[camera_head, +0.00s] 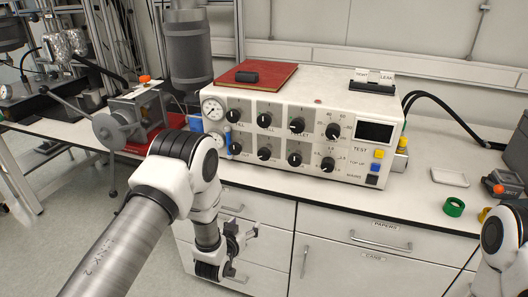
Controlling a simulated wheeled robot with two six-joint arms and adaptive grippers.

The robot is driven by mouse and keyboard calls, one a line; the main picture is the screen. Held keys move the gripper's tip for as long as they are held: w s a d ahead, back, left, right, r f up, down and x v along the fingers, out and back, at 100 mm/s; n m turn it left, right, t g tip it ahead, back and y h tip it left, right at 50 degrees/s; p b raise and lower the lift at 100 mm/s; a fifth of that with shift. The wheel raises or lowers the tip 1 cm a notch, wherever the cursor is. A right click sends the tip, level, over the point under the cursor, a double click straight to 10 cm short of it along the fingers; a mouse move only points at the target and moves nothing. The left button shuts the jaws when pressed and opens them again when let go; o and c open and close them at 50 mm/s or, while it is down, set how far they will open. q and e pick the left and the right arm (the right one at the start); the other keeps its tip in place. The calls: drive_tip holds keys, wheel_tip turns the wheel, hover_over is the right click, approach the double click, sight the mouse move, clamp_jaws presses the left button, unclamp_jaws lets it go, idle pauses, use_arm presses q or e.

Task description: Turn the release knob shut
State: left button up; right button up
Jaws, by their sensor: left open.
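A white console (300,90) stands on the bench with two rows of black knobs on its front. The upper row runs from a left knob (234,116) to a right knob (333,131); the lower row runs from a left knob (236,148) to a right knob (327,164). The small labels are too blurred to tell which is the release knob. My left gripper (240,256) is open and empty, below the bench edge in front of the drawers, apart from the knobs. My right arm shows at the right edge; its gripper is out of view.
Gauges (213,109) sit at the console's left end, beside a blue tube (228,140). A red book (258,74) lies on top. A green ring (454,206) and a white dish (450,177) lie on the right bench. Drawer handles (380,240) stick out below.

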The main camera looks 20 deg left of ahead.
sight(263, 156)
use_arm(q)
drive_tip(key=w+d+r+t+p, duration=0.1)
drive_tip(key=w+r+t, duration=0.1)
drive_tip(key=w+r, duration=0.45)
drive_tip(key=w+r+t+p, duration=0.1)
drive_tip(key=w+r+t, duration=0.15)
drive_tip(key=r, duration=0.65)
drive_tip(key=shift+g, duration=0.25)
drive_tip(key=w, duration=0.7)
drive_tip(key=shift+w+d+p, duration=0.1)
drive_tip(key=shift+w+p, duration=0.2)
drive_tip(key=shift+f, duration=0.1)
drive_tip(key=c, duration=1.1)
